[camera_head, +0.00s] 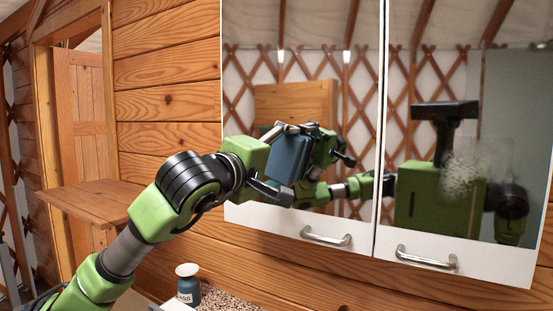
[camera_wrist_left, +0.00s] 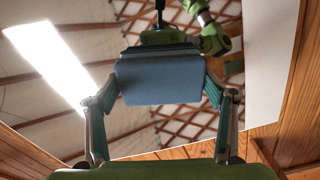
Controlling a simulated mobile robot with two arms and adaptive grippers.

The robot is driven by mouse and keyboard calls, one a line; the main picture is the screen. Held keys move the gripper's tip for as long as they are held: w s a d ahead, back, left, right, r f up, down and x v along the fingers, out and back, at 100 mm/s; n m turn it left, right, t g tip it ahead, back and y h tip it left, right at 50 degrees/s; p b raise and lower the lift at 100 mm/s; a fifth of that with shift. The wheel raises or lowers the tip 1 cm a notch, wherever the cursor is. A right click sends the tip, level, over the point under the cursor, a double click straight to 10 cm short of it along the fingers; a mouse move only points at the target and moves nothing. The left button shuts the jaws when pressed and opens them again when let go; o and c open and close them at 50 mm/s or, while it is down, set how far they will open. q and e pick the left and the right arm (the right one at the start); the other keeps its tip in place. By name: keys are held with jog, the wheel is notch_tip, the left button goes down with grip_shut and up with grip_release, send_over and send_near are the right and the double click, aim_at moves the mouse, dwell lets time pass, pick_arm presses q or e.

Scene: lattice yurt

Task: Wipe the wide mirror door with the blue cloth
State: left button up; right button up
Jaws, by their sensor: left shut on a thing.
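A white wall cabinet has two mirror doors, a left one (camera_head: 300,70) and a right one (camera_head: 420,75). I cannot tell surely which is the wide one. A pale, speckled smudge (camera_head: 465,172) shows on the right mirror door. My left gripper (camera_head: 292,160) is in front of the left mirror door and shut on the blue cloth (camera_head: 287,158), a folded pad. The cloth is close to the glass; whether it touches is unclear. The cloth also shows between the fingers in the left wrist view (camera_wrist_left: 160,80). My right gripper is not in view, apart from reflections.
Metal handles sit low on the left door (camera_head: 326,238) and right door (camera_head: 427,259). A wooden shelf (camera_head: 92,200) juts out at the left.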

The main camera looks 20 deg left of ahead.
aim_at(308, 157)
pick_arm(q)
jog(key=shift+s+d+b, duration=0.2)
jog(key=shift+d+b, duration=0.1)
jog(key=shift+d, duration=1.15)
jog(key=shift+s+d+b, duration=0.2)
jog(key=shift+d+b, duration=0.05)
jog(key=shift+d, duration=1.15)
jog(key=shift+w+a+b, duration=0.1)
jog(key=shift+a+b, duration=0.35)
jog(key=shift+a, duration=0.3)
jog(key=shift+w+a+b, duration=0.15)
jog(key=shift+a+b, duration=0.05)
jog(key=shift+a, duration=0.7)
jog(key=shift+w+a+b, duration=0.1)
jog(key=shift+a+b, duration=0.1)
jog(key=shift+a, duration=0.7)
jog(key=shift+w+a, duration=0.2)
jog(key=shift+a, duration=1.2)
jog(key=a, duration=0.5)
jog(key=shift+w, duration=0.35)
jog(key=shift+s, duration=0.1)
